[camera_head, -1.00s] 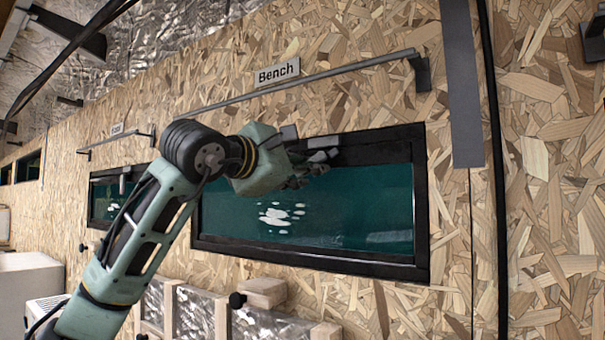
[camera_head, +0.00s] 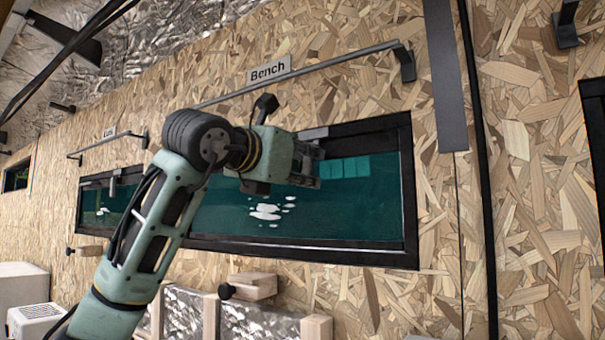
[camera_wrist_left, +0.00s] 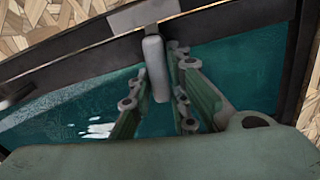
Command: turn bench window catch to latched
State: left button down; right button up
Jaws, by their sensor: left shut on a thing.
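The bench window (camera_head: 300,215) is a dark-framed pane under the "Bench" sign (camera_head: 268,70) in the head view. Its catch has a grey mount on the top frame (camera_head: 314,133); my gripper largely hides the rest there. In the left wrist view the catch's light grey handle (camera_wrist_left: 156,68) hangs from the mount (camera_wrist_left: 143,13) over the pane, pointing down in that picture. My left gripper (camera_head: 308,163) is at the top edge of the window. In the wrist view its fingers (camera_wrist_left: 157,92) lie on either side of the handle, shut on it. My right gripper is not in view.
A grey rail (camera_head: 300,75) runs above the window, with a bracket (camera_head: 405,63) at its right end. A second window (camera_head: 103,205) is to the left. Wooden blocks (camera_head: 252,287) and a padded silver panel (camera_head: 258,325) lie below. Bare board is right of the window.

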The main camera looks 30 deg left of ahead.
pick_arm(q)
jog(key=shift+s+d+r+n+b, duration=0.1)
jog(key=shift+r+n+b, duration=0.1)
jog(key=shift+n, duration=0.35)
jog(key=shift+s+d+r+n+b, duration=0.1)
jog(key=shift+n+b, duration=0.05)
jog(key=shift+n, duration=0.4)
jog(key=c, duration=1.7)
grip_release()
jog(key=shift+a+f, duration=0.1)
jog(key=shift+f, duration=0.05)
jog(key=shift+w+f, duration=0.1)
jog(key=s, duration=0.4)
jog(key=s+a, duration=0.1)
jog(key=s, duration=0.7)
jog(key=shift+a, duration=0.3)
